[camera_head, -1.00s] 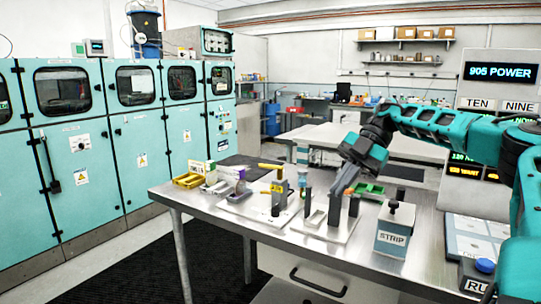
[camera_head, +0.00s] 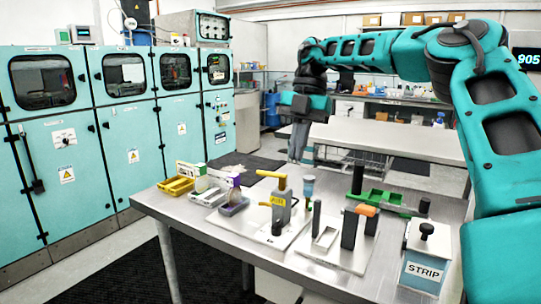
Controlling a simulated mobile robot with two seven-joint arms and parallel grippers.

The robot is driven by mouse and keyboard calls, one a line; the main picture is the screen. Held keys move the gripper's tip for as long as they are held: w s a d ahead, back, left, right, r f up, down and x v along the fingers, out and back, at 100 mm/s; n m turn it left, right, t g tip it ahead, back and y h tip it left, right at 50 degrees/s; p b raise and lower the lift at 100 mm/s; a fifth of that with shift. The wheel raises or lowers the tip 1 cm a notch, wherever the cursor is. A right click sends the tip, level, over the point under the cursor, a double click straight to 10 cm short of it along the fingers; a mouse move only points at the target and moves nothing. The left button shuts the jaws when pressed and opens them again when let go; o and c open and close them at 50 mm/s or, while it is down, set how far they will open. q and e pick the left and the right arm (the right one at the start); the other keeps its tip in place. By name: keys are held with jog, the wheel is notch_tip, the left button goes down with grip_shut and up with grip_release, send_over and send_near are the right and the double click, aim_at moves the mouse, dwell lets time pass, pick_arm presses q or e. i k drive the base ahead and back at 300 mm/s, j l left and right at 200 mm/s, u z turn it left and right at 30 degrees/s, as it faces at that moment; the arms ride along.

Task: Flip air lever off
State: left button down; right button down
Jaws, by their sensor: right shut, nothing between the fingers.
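The block stands on a pale plate (camera_head: 252,229) on the metal table. My right gripper (camera_head: 297,158) hangs fingers down, behind and slightly right of the lever in the picture. Its fingers are shut and empty, and it appears apart from the lever. My left gripper is not in view.
A pale plate with dark posts (camera_head: 349,228) and an orange-topped piece (camera_head: 366,210) stands right of the lever. A green tray (camera_head: 378,198) lies behind it. The STRIP box (camera_head: 425,262) is at the right. Yellow (camera_head: 176,186) and grey bins stand left.

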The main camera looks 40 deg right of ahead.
aim_at(282, 178)
jog(key=i+l, duration=0.65)
jog(key=l, duration=0.25)
